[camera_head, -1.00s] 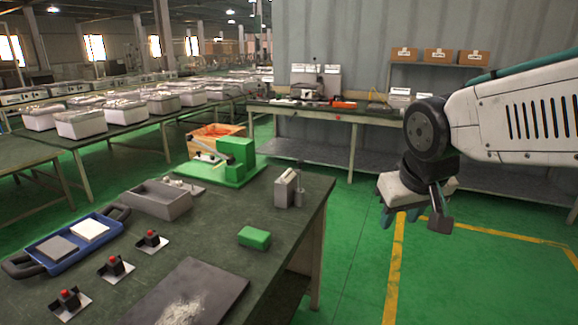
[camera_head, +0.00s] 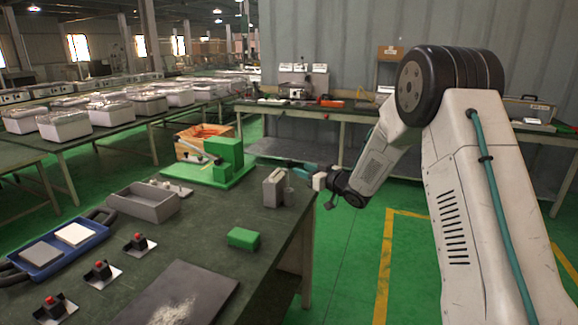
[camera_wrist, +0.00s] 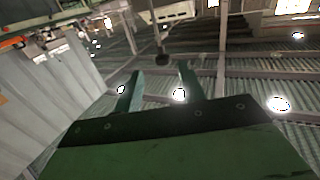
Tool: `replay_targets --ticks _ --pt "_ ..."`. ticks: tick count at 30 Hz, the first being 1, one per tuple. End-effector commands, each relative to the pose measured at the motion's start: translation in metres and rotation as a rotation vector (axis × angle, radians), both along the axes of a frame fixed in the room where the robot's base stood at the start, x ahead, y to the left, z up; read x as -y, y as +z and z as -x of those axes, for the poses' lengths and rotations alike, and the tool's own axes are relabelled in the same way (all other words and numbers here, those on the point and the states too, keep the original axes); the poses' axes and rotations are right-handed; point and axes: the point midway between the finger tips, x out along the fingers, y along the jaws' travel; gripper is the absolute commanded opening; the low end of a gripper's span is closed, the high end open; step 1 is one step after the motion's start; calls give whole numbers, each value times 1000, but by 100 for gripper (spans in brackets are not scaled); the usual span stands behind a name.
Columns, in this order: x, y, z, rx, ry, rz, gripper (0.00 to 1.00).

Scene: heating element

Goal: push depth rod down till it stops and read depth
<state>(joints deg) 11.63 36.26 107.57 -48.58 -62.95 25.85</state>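A grey block (camera_head: 274,188) stands upright near the right edge of the green-black bench. A thin grey upright rod (camera_head: 289,192), which looks like the depth rod, stands at its right side. Any scale markings are too small to read. My gripper (camera_head: 292,164) appears just above and beside the rod's top in the head view; I cannot tell whether it touches. In the wrist view the two green fingers (camera_wrist: 160,68) are apart with nothing between them, and the camera looks up toward the roof. The rod does not show in the wrist view.
A green block (camera_head: 243,238) lies in front of the gauge. A green lever press (camera_head: 222,165) stands behind it to the left. A grey tray (camera_head: 143,203), a blue tray (camera_head: 38,256), several red-button switches and a dark plate (camera_head: 185,296) fill the left and front.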

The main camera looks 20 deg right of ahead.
Motion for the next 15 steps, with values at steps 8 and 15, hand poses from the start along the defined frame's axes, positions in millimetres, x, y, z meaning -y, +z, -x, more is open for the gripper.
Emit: replay_targets --ticks 8,15 --pt "-17 -4 -23 15 26 -17 40" --pt "-35 -5 -54 13 24 -16 40"
